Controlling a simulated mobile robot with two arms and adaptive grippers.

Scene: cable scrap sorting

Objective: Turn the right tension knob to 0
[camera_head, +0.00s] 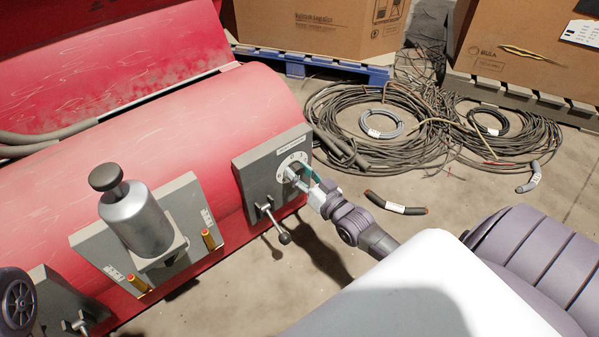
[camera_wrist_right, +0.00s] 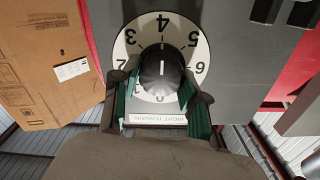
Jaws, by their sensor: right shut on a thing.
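The right tension knob (camera_wrist_right: 162,68) is black with a white line on its face. It sits on a white numbered dial (camera_wrist_right: 125,48) that appears upside down in the wrist view, with 4 at the top. The line stands nearly vertical in that view, in line with the 4. I cannot tell which end is the pointer. The dial (camera_head: 283,176) also shows on a grey panel in the head view. My right gripper (camera_head: 301,181) is shut on the knob, its teal fingers on either side. A RIGHT TENSION label (camera_wrist_right: 158,118) lies below the dial. My left gripper does not show.
The grey panel (camera_head: 246,172) is mounted on a red machine (camera_head: 150,135). A ball-ended lever (camera_head: 284,238) sticks out below the dial. A grey cylinder with a black knob (camera_head: 135,220) stands to the left. Cable coils (camera_head: 365,150) and cardboard boxes (camera_head: 315,25) are behind.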

